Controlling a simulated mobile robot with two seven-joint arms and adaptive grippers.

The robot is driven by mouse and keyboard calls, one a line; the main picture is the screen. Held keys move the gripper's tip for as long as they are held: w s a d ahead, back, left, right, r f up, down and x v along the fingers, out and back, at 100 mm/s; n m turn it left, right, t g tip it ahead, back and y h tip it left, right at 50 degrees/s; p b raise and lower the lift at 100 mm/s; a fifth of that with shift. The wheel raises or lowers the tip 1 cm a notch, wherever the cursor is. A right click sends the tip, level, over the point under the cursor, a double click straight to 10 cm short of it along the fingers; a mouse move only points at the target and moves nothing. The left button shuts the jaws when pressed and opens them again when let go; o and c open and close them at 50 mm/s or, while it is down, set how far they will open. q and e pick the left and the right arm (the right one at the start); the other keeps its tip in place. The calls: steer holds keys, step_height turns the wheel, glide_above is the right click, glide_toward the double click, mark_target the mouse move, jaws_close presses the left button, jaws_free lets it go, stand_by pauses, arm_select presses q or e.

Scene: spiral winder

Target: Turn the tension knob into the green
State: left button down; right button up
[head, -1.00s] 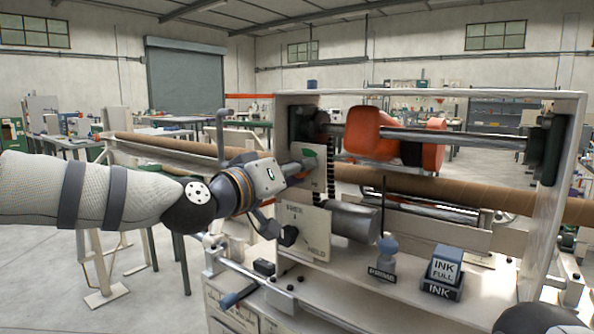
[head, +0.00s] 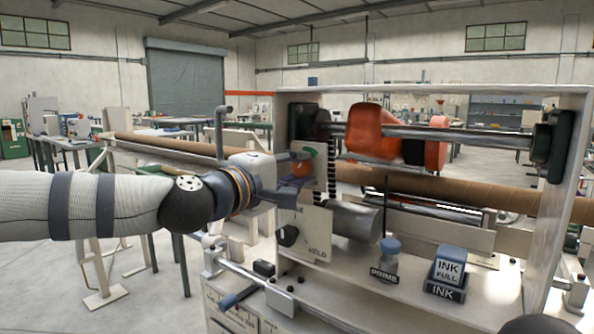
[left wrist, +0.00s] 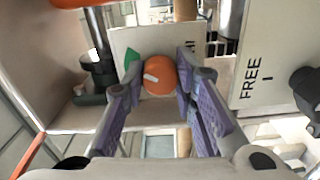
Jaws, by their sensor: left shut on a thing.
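The tension knob is a round orange knob (left wrist: 165,72) with a white pointer mark, on a pale upright plate (left wrist: 137,38). A green patch (left wrist: 131,58) is on the plate at the knob's upper left. In the left wrist view the white mark points left and slightly up, close to the green's lower end; I cannot tell whether it lies within the green. My left gripper (head: 297,175) is shut on the knob, one purple-padded finger on each side. In the head view the knob (head: 304,168) is partly hidden by the fingers. My right gripper is not in view.
Below is a FREE/HELD plate (head: 313,243) with a black selector (head: 288,235). A motor-like cylinder (head: 354,221), a blue-topped PRIME button (head: 389,246) and an INK box (head: 447,266) sit to the right. The machine's frame (head: 430,94) surrounds them. A long brown tube (head: 465,190) runs behind.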

arm_select(q)
steer(key=shift+f+n, duration=0.1)
steer(key=shift+n, duration=1.8)
steer(key=c, duration=1.6)
jaws_free()
steer(key=v, duration=1.2)
